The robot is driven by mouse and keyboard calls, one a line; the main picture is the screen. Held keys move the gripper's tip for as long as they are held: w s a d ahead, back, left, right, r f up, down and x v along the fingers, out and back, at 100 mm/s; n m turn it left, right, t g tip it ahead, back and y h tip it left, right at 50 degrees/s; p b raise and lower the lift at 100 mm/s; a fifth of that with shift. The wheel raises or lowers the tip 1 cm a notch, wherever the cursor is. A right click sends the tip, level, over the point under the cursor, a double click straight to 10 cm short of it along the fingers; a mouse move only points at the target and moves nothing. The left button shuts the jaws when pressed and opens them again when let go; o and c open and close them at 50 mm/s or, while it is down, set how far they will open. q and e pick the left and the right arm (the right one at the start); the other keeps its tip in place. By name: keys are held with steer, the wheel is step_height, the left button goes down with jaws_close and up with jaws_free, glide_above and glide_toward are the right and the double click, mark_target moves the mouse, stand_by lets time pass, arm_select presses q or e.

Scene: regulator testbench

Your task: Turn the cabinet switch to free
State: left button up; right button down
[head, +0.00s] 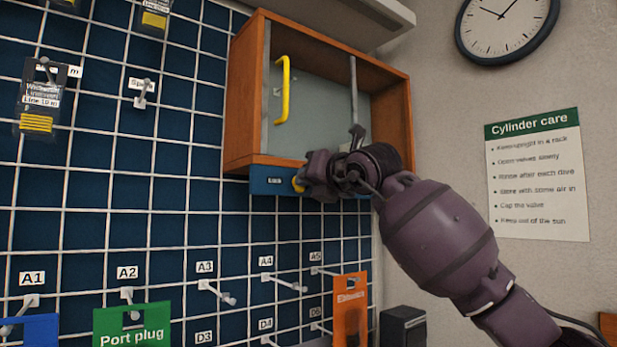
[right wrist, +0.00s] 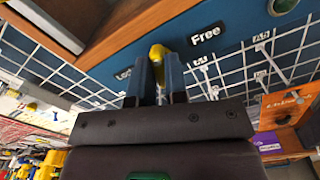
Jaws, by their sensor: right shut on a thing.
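The cabinet (head: 240,95) is an orange-brown wooden box on the wall grid, with a pale front panel and a yellow handle (head: 286,90). A blue strip (head: 268,181) runs under it and carries the yellow switch (head: 298,184). In the right wrist view, the switch (right wrist: 157,52) sits between a mostly hidden label (right wrist: 123,74) on the left and the "Free" label (right wrist: 206,36) on the right. My right gripper (right wrist: 159,68) is shut on the switch; it also shows in the head view (head: 304,181). The fingers hide much of the switch, so I cannot tell its setting. My left gripper is out of view.
Wire grid with several hooks, such as the A4 hook (head: 292,286), spreads below and left of the cabinet. An orange packet (head: 350,305) and a green "Port plug" packet (head: 131,326) hang low. A "Cylinder care" sign (head: 538,175) is on the right wall.

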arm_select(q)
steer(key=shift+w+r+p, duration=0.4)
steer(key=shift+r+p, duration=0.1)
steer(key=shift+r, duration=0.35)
arm_select(e)
steer(key=m, duration=0.4)
steer(key=shift+d+m, duration=0.1)
steer(key=shift+m, duration=0.2)
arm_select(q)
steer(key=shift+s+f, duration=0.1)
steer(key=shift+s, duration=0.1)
arm_select(e)
steer(key=c, duration=1.1)
jaws_free()
steer(key=shift+c, duration=0.2)
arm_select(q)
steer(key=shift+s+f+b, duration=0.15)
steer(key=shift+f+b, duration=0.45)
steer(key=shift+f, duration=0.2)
arm_select(e)
steer(key=v, duration=1)
steer(key=shift+s+d, duration=0.25)
steer(key=shift+s, duration=0.05)
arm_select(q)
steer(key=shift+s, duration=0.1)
